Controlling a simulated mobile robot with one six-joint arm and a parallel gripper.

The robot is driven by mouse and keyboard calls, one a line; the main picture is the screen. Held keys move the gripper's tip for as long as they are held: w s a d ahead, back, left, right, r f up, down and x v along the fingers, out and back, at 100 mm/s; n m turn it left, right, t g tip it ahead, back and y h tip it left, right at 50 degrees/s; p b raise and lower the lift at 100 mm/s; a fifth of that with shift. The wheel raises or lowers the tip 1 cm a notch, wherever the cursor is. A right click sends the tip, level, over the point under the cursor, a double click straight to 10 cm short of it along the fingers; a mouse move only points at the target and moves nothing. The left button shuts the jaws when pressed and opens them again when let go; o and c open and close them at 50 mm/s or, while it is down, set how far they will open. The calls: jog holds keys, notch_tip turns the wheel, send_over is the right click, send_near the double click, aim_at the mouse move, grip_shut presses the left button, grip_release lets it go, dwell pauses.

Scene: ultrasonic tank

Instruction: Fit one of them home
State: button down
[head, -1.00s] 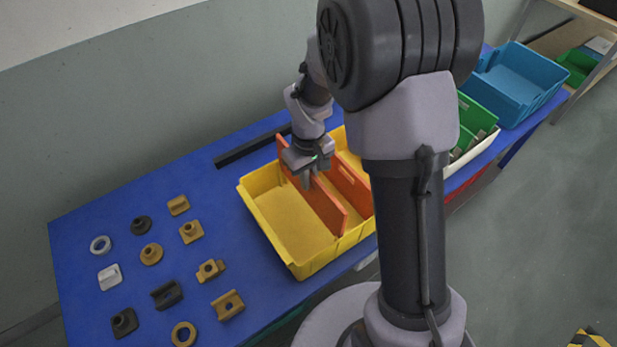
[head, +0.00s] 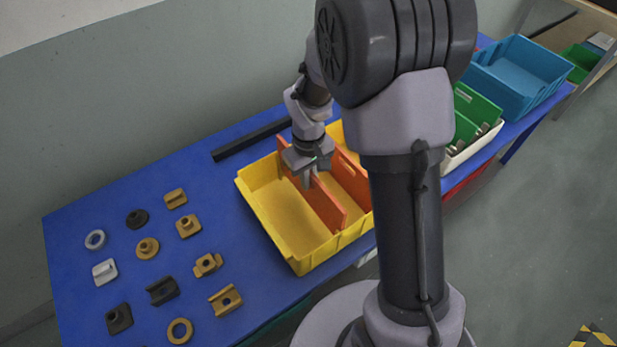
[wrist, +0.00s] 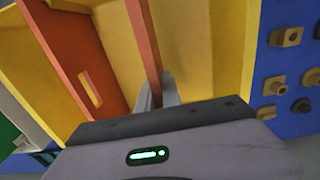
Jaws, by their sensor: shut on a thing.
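My gripper (head: 307,181) is shut on the top edge of an orange divider (head: 327,207). This divider stands inside the yellow bin (head: 262,224) and runs from the back wall toward the front wall. In the wrist view the held divider (wrist: 142,35) appears edge-on between the fingers (wrist: 157,93). I cannot tell whether its lower edge touches the floor of the bin or sits in slots. A second orange divider (head: 351,180), with a slot-shaped hole, stands to the right in the same bin; it also shows at left in the wrist view (wrist: 75,48).
Several brown, black and pale parts, including a ring (head: 180,331), lie on the blue table (head: 215,265) left of the bin. A dark bar (head: 250,139) lies behind. A bin with green dividers (head: 475,115) and a blue bin (head: 520,75) stand right.

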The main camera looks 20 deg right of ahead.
jog(key=shift+f+b, duration=1.75)
jog(key=shift+f, duration=0.65)
jog(key=c, duration=1.5)
grip_release()
jog(key=shift+o, duration=0.2)
jog(key=shift+r, duration=0.1)
notch_tip(320, 180, up, 17)
jog(key=p, duration=0.7)
jog(key=shift+r+p, duration=0.2)
jog(key=shift+p, duration=0.1)
jog(key=s+a+r+m+t+y, duration=0.1)
jog(key=s+a+r+m+t, duration=0.1)
jog(key=s+r, duration=0.5)
jog(key=s+a+r+m+t+y, duration=0.1)
jog(key=s+r+m, duration=0.5)
jog(key=s, duration=0.6)
jog(key=a+r+t, duration=0.1)
jog(key=t, duration=0.1)
jog(key=shift+t, duration=0.4)
